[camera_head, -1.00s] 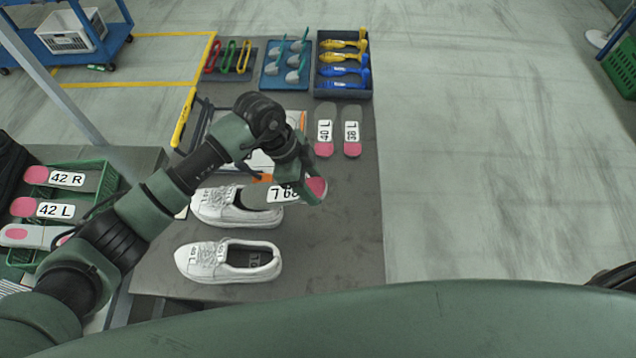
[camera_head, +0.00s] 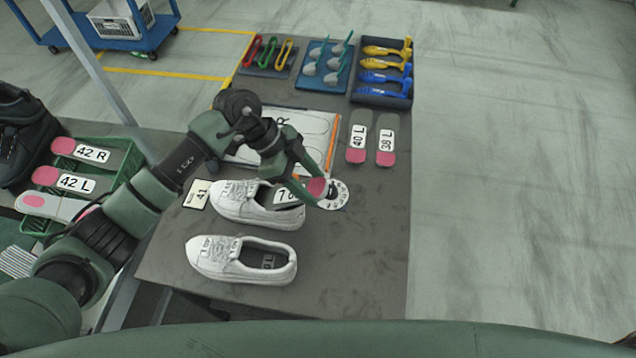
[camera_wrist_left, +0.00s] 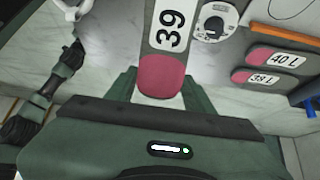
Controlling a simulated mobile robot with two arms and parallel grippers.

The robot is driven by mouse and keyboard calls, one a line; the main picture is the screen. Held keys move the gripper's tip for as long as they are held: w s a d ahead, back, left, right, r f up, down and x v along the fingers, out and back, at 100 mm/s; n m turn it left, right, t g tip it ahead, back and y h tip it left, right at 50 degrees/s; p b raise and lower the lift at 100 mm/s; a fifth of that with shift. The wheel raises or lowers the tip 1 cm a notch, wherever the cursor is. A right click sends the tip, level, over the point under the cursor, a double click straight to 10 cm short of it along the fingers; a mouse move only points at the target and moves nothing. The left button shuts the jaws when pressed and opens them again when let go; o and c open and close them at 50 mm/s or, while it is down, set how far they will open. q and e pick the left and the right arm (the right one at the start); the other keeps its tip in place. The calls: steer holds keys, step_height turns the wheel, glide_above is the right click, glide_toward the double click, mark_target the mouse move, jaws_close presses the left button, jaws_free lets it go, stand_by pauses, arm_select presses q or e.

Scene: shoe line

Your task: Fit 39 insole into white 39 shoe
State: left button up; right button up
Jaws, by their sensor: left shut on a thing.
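My left gripper (camera_head: 312,192) is shut on the heel end of the 39 insole, a grey insole with a pink heel and a white label. The insole (camera_head: 287,195) reaches left over the opening of the upper white shoe (camera_head: 237,208); whether it touches the shoe is unclear. In the left wrist view the insole (camera_wrist_left: 163,72) points away from the gripper (camera_wrist_left: 158,98), its label reading 39. A second white shoe (camera_head: 215,262) stands nearer me, with an insole label visible inside. The size number of the upper shoe is hidden or unreadable. My right gripper is not in view.
Insoles marked 40 L (camera_head: 358,137) and 38 L (camera_head: 386,140) lie on the grey table. A round white dial (camera_head: 338,198) lies just right of the gripper. A green crate (camera_head: 100,150) with 42 insoles stands left.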

mark_target(283, 195)
arm_select(q)
steer(key=shift+y, duration=0.3)
steer(key=shift+w+a+f, duration=0.25)
steer(key=shift+a+f, duration=0.4)
steer(key=shift+a, duration=0.25)
steer(key=shift+w+a+f, duration=0.25)
steer(key=shift+a+f, duration=0.35)
steer(key=shift+a, duration=0.25)
steer(key=shift+y, duration=0.3)
steer(key=shift+w+a+f, duration=0.2)
steer(key=shift+a+f, duration=0.1)
steer(key=shift+a, duration=0.4)
steer(key=shift+w+a+f, duration=0.2)
steer(key=shift+a+f, duration=0.05)
steer(key=shift+a, duration=0.45)
steer(key=shift+w+a+f, duration=0.2)
steer(key=shift+a+f, duration=0.1)
steer(key=shift+a, duration=0.4)
steer(key=shift+f, duration=0.1)
steer(key=shift+f+t+y, duration=0.3)
steer(key=shift+f+y, duration=0.2)
steer(key=shift+f, duration=0.05)
steer(key=shift+s+f, duration=0.1)
steer(key=shift+f, duration=0.05)
steer(key=shift+f, duration=0.1)
steer(key=o, duration=1.4)
